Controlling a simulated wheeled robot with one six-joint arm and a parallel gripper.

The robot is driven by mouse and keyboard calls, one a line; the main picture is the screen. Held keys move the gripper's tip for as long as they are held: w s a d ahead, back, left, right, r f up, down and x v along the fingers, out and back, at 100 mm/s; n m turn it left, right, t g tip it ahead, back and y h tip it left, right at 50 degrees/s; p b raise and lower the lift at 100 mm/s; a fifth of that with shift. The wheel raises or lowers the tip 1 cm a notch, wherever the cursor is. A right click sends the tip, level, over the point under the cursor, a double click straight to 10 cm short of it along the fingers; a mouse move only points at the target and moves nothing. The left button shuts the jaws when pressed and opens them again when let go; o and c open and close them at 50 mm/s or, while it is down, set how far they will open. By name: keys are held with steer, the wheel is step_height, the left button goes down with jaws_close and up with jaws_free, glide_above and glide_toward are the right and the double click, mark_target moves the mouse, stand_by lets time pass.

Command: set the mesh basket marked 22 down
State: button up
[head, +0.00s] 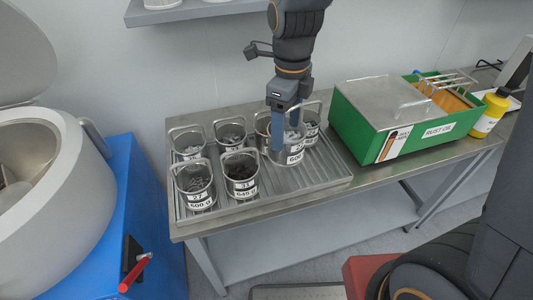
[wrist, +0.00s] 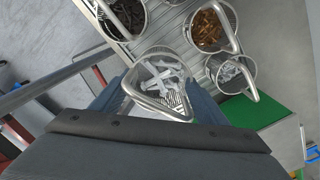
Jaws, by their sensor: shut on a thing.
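My gripper (head: 287,122) points down over the right part of the ribbed metal tray (head: 310,178). In the wrist view the held basket (wrist: 163,73) has a triangular wire handle and grey metal pieces inside, between my two blue-grey fingers. The basket looks upright. I cannot tell whether its bottom touches the tray.
One (head: 311,128) is close behind the held basket. A green box (head: 420,140) stands right of the tray. The tray's front right is bare.

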steer(key=shift+f+p, duration=0.75)
steer(key=shift+f, duration=3.8)
steer(key=o, duration=1.6)
steer(key=shift+f, duration=0.15)
steer(key=shift+c, duration=0.2)
step_height(320, 180, up, 12)
steer(key=shift+r+b, duration=0.1)
steer(key=shift+b, duration=1)
steer(key=s+d+f+n, duration=0.2)
steer(key=d+n, duration=0.4)
steer(key=n, duration=0.6)
steer(key=s+d+f+n+t, duration=0.1)
steer(key=s+d+f+n, duration=0.2)
steer(key=d+n, duration=0.4)
steer(key=shift+s+d+n, duration=0.3)
steer(key=shift+s+n, duration=0.6)
steer(key=shift+n, duration=1.5)
